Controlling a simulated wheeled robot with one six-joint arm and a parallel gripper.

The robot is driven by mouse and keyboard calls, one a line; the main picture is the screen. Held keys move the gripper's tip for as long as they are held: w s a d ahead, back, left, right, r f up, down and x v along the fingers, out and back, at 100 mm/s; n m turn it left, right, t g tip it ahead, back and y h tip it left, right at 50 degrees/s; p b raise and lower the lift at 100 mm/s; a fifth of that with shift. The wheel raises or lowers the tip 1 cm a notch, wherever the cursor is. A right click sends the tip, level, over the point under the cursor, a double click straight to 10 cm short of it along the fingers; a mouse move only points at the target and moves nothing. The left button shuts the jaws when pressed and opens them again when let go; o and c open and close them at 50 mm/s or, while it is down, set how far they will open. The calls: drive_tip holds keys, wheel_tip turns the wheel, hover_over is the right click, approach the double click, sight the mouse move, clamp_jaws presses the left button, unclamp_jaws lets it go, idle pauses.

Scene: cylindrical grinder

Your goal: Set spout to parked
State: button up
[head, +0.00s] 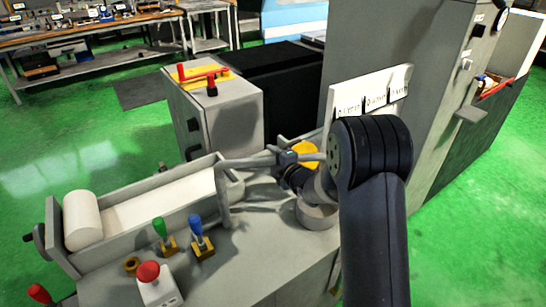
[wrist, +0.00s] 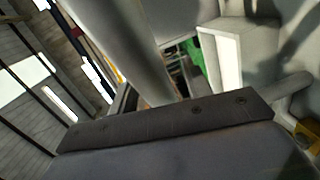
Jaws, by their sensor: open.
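The spout appears to be the grey pipe (head: 248,161) in the head view, running roughly level from the trough's right end towards my gripper. My gripper (head: 287,162) is at the pipe's right part, with its dark jaws close around or against it; the arm hides part of this spot. The jaws are open. In the wrist view a thick grey tube (wrist: 130,45) comes down from the top and passes behind the dark gripper edge. Whether the jaws touch the pipe cannot be told.
A yellow round part (head: 306,148) sits just behind my gripper. A grey control box (head: 215,115) with red handles stands behind left. A trough with a white roll (head: 82,218), green (head: 160,228) and blue levers (head: 196,226), and a red button (head: 148,272) are front left.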

clamp_jaws()
idle(0.6)
